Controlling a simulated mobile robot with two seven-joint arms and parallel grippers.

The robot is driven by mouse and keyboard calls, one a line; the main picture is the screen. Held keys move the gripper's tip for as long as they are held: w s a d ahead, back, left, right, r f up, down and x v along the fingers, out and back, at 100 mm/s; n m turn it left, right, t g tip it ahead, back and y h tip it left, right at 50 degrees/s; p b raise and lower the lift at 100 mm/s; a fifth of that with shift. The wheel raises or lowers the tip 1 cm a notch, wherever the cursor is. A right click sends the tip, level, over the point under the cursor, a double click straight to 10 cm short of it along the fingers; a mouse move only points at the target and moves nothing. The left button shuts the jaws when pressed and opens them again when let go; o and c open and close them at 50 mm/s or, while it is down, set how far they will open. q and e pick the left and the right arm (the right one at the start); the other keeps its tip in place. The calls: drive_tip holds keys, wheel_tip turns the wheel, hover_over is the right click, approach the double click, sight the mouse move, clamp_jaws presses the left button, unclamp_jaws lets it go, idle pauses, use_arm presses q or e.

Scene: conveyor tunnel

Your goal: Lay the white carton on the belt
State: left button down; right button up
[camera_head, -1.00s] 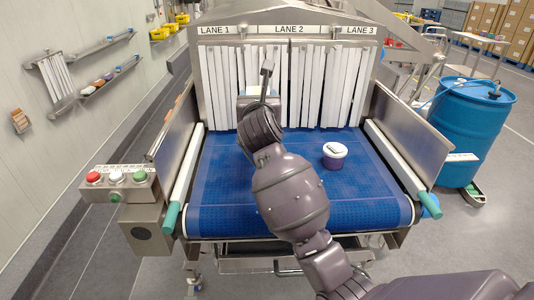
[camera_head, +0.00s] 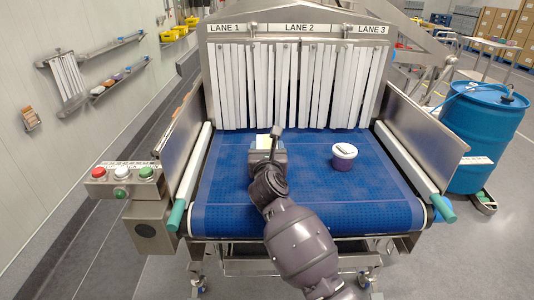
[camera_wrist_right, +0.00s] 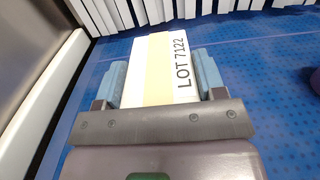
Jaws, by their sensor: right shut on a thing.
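The white carton (camera_wrist_right: 160,72) has a yellowish band and the print "LOT 7122" in the right wrist view. My right gripper (camera_wrist_right: 163,85) is shut on it, with a pale blue finger on each side. In the head view, the carton (camera_head: 264,141) shows only in part beyond my right gripper (camera_head: 267,150), low over the left-middle of the blue belt (camera_head: 225,190). I cannot tell whether the carton touches the belt. My left gripper is not in view.
A white-lidded purple tub (camera_head: 343,157) stands on the belt right of my arm. White strip curtains (camera_head: 290,85) hang at the tunnel mouth under lane labels. A button box (camera_head: 123,180) is at front left, a blue drum (camera_head: 482,135) at right. The belt's front left is clear.

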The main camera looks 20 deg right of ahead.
drive_tip(key=shift+f, duration=0.25)
drive_tip(key=shift+f, duration=0.2)
drive_tip(key=o, duration=1.3)
drive_tip(key=shift+r, duration=0.15)
drive_tip(key=shift+s+a, duration=0.1)
drive_tip(key=shift+s, duration=0.1)
drive_tip(key=v, duration=1.1)
drive_tip(key=shift+s+a+r, duration=0.1)
drive_tip(key=shift+s, duration=0.2)
